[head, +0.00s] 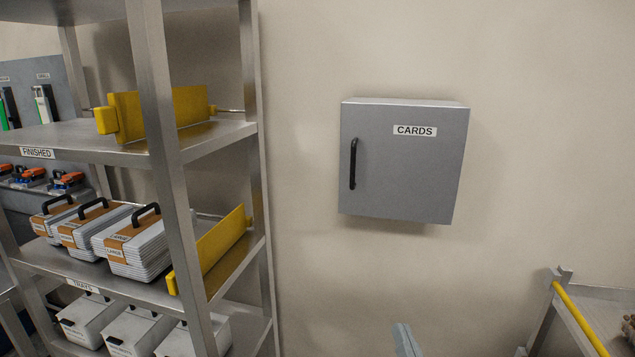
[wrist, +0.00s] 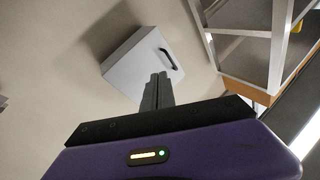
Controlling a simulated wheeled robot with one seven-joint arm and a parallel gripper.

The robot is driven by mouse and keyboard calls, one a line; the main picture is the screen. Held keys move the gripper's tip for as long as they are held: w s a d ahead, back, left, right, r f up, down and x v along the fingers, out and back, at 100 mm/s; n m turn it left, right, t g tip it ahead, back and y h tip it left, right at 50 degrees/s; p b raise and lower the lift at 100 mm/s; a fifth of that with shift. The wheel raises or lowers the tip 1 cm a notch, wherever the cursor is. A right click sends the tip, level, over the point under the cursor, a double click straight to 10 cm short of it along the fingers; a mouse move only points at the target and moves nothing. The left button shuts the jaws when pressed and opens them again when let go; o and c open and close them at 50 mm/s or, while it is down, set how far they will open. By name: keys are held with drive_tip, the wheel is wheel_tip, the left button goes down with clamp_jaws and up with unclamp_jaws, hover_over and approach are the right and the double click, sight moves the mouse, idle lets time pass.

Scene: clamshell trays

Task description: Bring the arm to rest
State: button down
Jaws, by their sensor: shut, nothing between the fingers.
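My gripper (wrist: 158,78) shows in the wrist view with its two grey fingers together and nothing between them. It is in the air, and the grey wall cabinet (wrist: 125,65) appears behind the fingertips. I see no contact between them. In the head view a small blue-grey tip (head: 405,342) pokes up at the bottom edge, below the cabinet; it looks like my fingertips. The rest of my arm is out of the head view.
The cabinet marked CARDS (head: 410,165) hangs on the wall, its door shut. A metal shelf rack (head: 165,150) with yellow flaps and stacked white trays (head: 135,250) stands at left. A yellow-railed metal stand (head: 580,320) is at lower right. The wall between is bare.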

drive_tip(key=s+d+f+g+h, duration=0.1)
drive_tip(key=s+d+f+g, duration=0.1)
drive_tip(key=s, duration=1.1)
drive_tip(key=s+d+f+n+g+h, duration=0.1)
drive_tip(key=s+f, duration=0.3)
drive_tip(key=s, duration=0.8)
drive_tip(key=s+d+f+n+g+h, duration=0.1)
drive_tip(key=s+d+f+g, duration=0.1)
drive_tip(key=s, duration=1.1)
wheel_tip(320, 180, down, 2)
drive_tip(key=shift+s+d+f+g, duration=0.1)
drive_tip(key=shift+s+d+g, duration=0.2)
drive_tip(key=shift+d+g, duration=0.15)
